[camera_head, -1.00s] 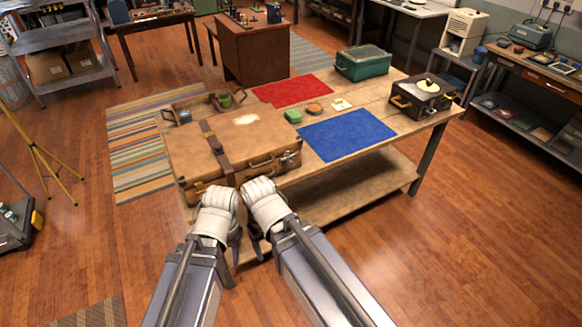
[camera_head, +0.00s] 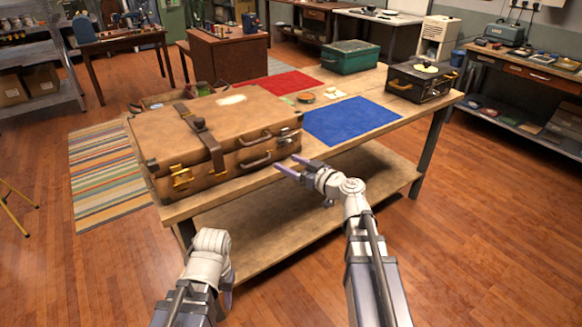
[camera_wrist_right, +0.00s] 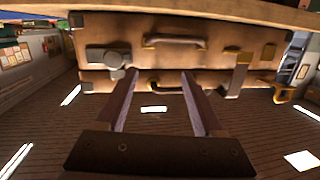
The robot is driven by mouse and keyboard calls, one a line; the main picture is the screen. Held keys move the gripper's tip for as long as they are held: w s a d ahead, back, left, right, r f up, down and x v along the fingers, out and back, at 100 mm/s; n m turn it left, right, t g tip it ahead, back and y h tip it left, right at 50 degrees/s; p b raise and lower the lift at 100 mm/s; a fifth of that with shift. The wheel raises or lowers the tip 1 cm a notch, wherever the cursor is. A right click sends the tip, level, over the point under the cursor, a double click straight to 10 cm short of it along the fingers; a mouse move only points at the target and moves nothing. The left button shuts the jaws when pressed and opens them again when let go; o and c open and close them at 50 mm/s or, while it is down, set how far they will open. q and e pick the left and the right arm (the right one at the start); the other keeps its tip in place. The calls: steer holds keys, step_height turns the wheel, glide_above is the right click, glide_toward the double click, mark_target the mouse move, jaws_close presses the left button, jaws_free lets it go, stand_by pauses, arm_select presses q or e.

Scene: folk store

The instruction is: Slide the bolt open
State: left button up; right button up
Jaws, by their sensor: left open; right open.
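A brown suitcase (camera_head: 160,132) lies shut on the wooden table, with a strap, handles and brass latches (camera_head: 182,177) on its front. In the right wrist view, which looks upside down, a grey metal fitting (camera_wrist_right: 108,56) sits near one end of the suitcase's front. I cannot tell whether it is the bolt. My right gripper (camera_head: 288,164) is open and empty, in front of the suitcase's right end, its fingers pointing towards it. They show apart in the wrist view (camera_wrist_right: 159,74). My left gripper (camera_head: 228,284) hangs low before the table, fingers mostly hidden.
The wooden table (camera_head: 380,142) also holds a blue mat (camera_head: 350,118), a red mat (camera_head: 290,82), a green case (camera_head: 350,56) and a dark box (camera_head: 420,82). A low shelf (camera_head: 300,205) runs beneath. Floor is clear to the right.

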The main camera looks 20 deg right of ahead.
mark_target(291, 145)
arm_select(q)
steer(key=f, duration=0.1)
steer(key=f+b, duration=0.1)
steer(key=f, duration=0.1)
steer(key=shift+w+a+f+b, duration=0.2)
steer(key=shift+w+a+b, duration=0.05)
steer(key=shift+w+b, duration=0.15)
arm_select(e)
steer(key=w+d+m+t+h, duration=0.1)
steer(key=d+t+h, duration=0.1)
steer(key=d, duration=0.4)
steer(key=shift+w+f, duration=0.3)
steer(key=shift+w, duration=0.1)
steer(key=x, duration=0.7)
steer(key=shift+w+r, duration=0.1)
steer(key=shift+w, duration=0.2)
jaws_close()
